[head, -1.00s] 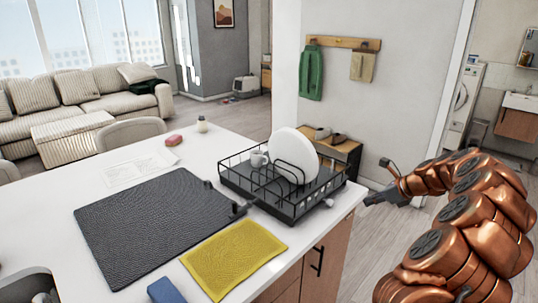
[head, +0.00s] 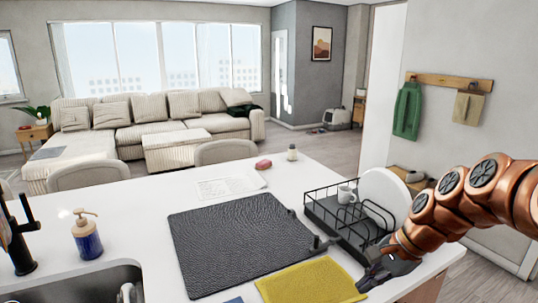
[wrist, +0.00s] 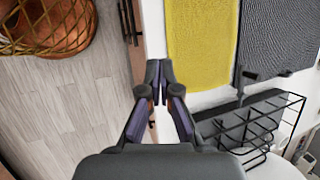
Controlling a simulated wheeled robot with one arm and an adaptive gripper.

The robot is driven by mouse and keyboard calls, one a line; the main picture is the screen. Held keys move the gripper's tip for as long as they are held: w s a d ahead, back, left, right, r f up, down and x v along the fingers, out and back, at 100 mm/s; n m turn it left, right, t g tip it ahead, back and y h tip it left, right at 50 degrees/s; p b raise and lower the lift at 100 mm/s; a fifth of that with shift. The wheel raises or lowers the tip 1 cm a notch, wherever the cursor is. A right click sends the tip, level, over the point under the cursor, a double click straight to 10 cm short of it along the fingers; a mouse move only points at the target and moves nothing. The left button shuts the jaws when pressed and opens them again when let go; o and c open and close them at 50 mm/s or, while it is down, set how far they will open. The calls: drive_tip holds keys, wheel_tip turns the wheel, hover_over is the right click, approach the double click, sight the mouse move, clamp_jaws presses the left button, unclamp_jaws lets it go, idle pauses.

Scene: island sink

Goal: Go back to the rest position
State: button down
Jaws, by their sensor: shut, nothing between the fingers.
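My gripper (head: 376,283) is shut and empty at the right edge of the island counter (head: 130,185), in front of the dish rack. In the wrist view its fingertips (wrist: 160,98) meet above the counter's edge, beside the yellow cloth and the rack. My copper-coloured arm reaches in from the right in the head view and partly hides the rack.
A dark ribbed mat (head: 235,245) and a yellow cloth (head: 312,283) lie on the counter; the cloth also shows in the wrist view (wrist: 200,45). A soap dispenser (head: 86,236) stands by the sink (head: 70,288). Wood floor (wrist: 60,110) lies open beside the counter.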

drive_tip(key=s+a+f+n+g+h, duration=0.1)
drive_tip(key=s+n, duration=0.5)
drive_tip(key=s, duration=0.7)
drive_tip(key=s+a+f+n+g+h, duration=0.2)
drive_tip(key=s+f+n+h, duration=0.2)
drive_tip(key=s, duration=0.9)
drive_tip(key=n, duration=0.2)
drive_tip(key=shift+s+n+g, duration=0.2)
drive_tip(key=shift+n+g, duration=0.1)
drive_tip(key=shift+n, duration=0.1)
